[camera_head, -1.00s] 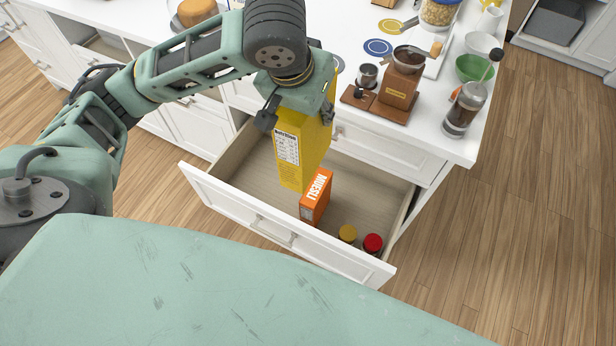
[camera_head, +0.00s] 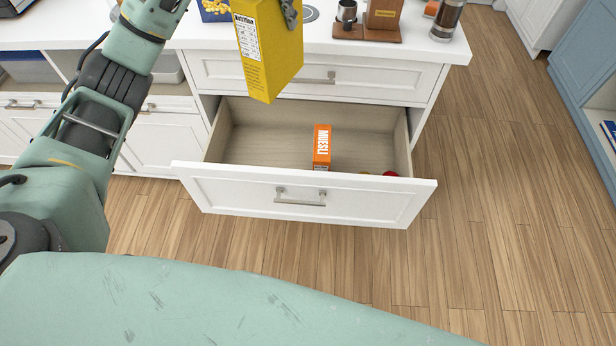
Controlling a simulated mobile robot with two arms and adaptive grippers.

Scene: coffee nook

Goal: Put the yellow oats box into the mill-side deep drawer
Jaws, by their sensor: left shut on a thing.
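My left gripper (camera_head: 291,12) is shut on the yellow oats box (camera_head: 268,52), partly cut off by the top edge of the picture. The box hangs upright, slightly tilted, with its nutrition label facing left. In the picture its lower end overlaps the closed upper drawer front, above the open deep drawer's back. The deep drawer (camera_head: 228,194) is pulled out below the counter. An orange muesli box (camera_head: 322,146) stands inside it, and its left part is bare. My right gripper is out of view.
A red lid (camera_head: 391,174) and a yellowish lid beside it barely show behind the drawer front. The wooden mill (camera_head: 383,14) and a glass press (camera_head: 445,20) stand on the counter (camera_head: 330,38). The closed upper drawer (camera_head: 365,78) is above the open one. Floor at right is clear.

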